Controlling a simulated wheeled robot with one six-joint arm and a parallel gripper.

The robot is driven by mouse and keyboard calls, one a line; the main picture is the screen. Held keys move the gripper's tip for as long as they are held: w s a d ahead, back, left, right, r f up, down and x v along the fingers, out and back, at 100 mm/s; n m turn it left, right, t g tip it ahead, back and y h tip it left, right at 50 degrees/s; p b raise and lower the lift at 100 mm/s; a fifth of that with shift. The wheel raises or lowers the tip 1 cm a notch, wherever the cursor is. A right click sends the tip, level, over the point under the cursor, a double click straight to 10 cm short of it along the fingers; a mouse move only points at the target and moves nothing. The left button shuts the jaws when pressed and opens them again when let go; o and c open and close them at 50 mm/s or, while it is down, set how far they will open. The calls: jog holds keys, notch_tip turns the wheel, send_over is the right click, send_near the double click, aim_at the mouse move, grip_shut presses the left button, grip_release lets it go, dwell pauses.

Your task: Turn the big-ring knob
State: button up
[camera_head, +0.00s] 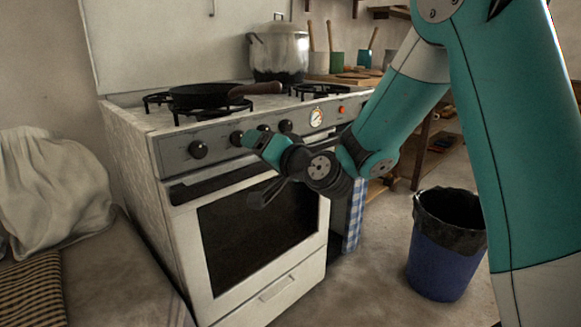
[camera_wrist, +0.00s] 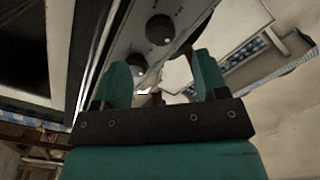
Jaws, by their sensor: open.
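A white stove carries a grey front panel (camera_head: 222,141) with several dark round knobs. The leftmost knob (camera_head: 198,149) is in plain view. A second knob (camera_head: 237,138) sits close to my gripper, and another knob (camera_head: 285,125) is farther right. I cannot tell which one the big-ring label means. My gripper (camera_head: 254,138) is in front of the panel, its teal fingers pointing at it, and it hides part of the knob row. In the wrist view my gripper (camera_wrist: 158,68) is open and empty. One knob (camera_wrist: 137,64) appears between the fingers, another knob (camera_wrist: 160,28) beyond them. Contact is not visible.
A black pan (camera_head: 205,96) and a steel pot (camera_head: 279,50) stand on the hob. The oven door handle (camera_head: 225,182) runs below the panel. A gauge (camera_head: 316,117) and red button (camera_head: 341,109) are right. A blue bin (camera_head: 443,255) stands on the floor.

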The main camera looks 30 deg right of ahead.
jog(key=b+v, duration=0.6)
jog(key=v, duration=0.4)
jog(key=shift+b, duration=0.4)
jog(key=shift+s, duration=0.1)
